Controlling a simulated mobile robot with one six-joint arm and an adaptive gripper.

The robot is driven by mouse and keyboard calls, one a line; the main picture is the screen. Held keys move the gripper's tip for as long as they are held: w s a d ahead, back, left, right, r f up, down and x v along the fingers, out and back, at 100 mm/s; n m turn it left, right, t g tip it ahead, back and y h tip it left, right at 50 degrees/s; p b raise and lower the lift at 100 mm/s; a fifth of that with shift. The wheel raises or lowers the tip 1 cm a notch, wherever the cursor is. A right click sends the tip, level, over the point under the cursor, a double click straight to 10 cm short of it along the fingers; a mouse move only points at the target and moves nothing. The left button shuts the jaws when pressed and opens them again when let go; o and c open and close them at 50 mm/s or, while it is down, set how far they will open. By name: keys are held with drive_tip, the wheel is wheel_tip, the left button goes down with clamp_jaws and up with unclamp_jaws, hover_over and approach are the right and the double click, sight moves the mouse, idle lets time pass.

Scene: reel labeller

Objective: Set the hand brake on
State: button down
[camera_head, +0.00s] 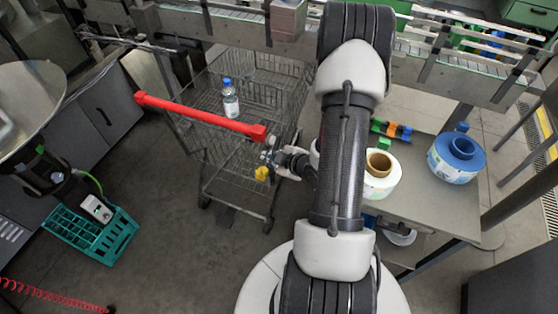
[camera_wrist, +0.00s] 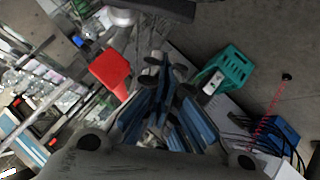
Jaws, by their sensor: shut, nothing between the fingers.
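My gripper (camera_head: 270,156) is by the right end of a long red bar (camera_head: 200,115), which runs along the near top side of a wire trolley (camera_head: 285,110). It looks shut and empty. A small yellow part (camera_head: 262,173) shows just below the fingers; I cannot tell whether it is a brake lever. No hand brake can be clearly made out. In the wrist view the gripper's fingers (camera_wrist: 165,112) are close together, and a red end piece (camera_wrist: 111,69) of the bar is up and left of them, apart from them.
A clear bottle (camera_head: 230,98) stands in the trolley. A table (camera_head: 435,205) at right holds a white reel (camera_head: 380,185) and a blue reel (camera_head: 456,158). A teal crate (camera_head: 88,236) is on the floor at left. A conveyor (camera_head: 450,75) runs behind. Floor left of the trolley is free.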

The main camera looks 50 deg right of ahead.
wheel_tip(320, 180, down, 5)
drive_tip(key=w+d+b, duration=0.1)
drive_tip(key=w+d, duration=0.1)
drive_tip(key=w, duration=0.1)
drive_tip(key=shift+f, duration=0.1)
idle(0.4)
drive_tip(key=shift+f+b, duration=0.2)
drive_tip(key=shift+b, duration=0.25)
